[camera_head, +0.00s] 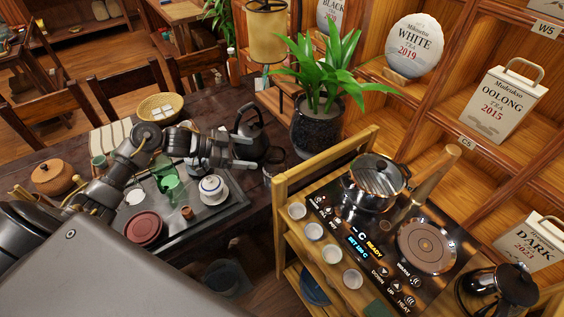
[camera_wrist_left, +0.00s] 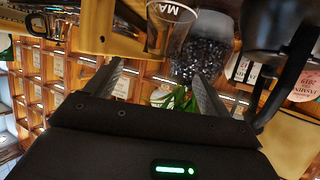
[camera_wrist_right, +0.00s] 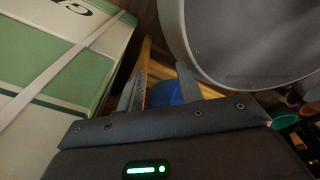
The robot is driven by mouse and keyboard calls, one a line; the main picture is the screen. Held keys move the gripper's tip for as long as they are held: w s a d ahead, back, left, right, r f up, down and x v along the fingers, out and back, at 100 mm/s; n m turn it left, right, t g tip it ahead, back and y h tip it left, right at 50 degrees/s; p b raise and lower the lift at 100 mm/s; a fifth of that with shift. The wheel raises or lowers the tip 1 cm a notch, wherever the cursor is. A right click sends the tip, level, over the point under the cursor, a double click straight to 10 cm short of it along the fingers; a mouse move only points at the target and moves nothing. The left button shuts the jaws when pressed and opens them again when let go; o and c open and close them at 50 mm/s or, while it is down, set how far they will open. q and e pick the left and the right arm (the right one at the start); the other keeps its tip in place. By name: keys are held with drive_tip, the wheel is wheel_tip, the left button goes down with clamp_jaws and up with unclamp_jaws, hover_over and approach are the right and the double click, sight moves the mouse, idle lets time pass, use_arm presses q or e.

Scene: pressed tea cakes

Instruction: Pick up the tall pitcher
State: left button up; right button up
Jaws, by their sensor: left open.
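A clear glass pitcher (camera_head: 274,165) with dark lettering stands at the right end of the dark table, just beyond my left gripper (camera_head: 249,152). I take it for the tall pitcher. In the left wrist view the glass pitcher (camera_wrist_left: 170,30) appears ahead of the fingers, its lettering upside down, with no contact visible. The left gripper is open and empty, its fingers (camera_wrist_left: 157,85) spread apart. My right gripper (camera_wrist_right: 160,90) is out of the head view; in its wrist view the fingers are apart, with nothing clearly held between them.
A black kettle (camera_head: 253,128) stands close beside the left gripper. A potted plant (camera_head: 318,125) is behind the pitcher, and a wooden cart (camera_head: 281,205) is to its right. A tea tray (camera_head: 222,214) holds green glass vessels and a lidded white bowl (camera_head: 212,188).

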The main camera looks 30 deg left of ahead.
sight(280, 155)
use_arm(q)
drive_tip(key=x, duration=0.2)
drive_tip(key=p+x, duration=0.1)
drive_tip(key=x, duration=0.2)
drive_tip(key=shift+w+r, duration=0.15)
drive_tip(key=shift+w, duration=0.2)
drive_tip(key=shift+w+d, duration=0.2)
drive_tip(key=shift+w, duration=0.05)
drive_tip(key=p+x, duration=0.1)
drive_tip(key=x, duration=0.4)
drive_tip(key=shift+d+f, duration=0.2)
use_arm(e)
drive_tip(key=shift+w+d+r, duration=0.1)
drive_tip(key=shift+w+r, duration=0.1)
drive_tip(key=shift+r, duration=0.3)
drive_tip(key=shift+w+d+r, duration=0.1)
drive_tip(key=shift+w+r, duration=0.1)
drive_tip(key=shift+r, duration=0.3)
use_arm(q)
drive_tip(key=shift+a, duration=0.1)
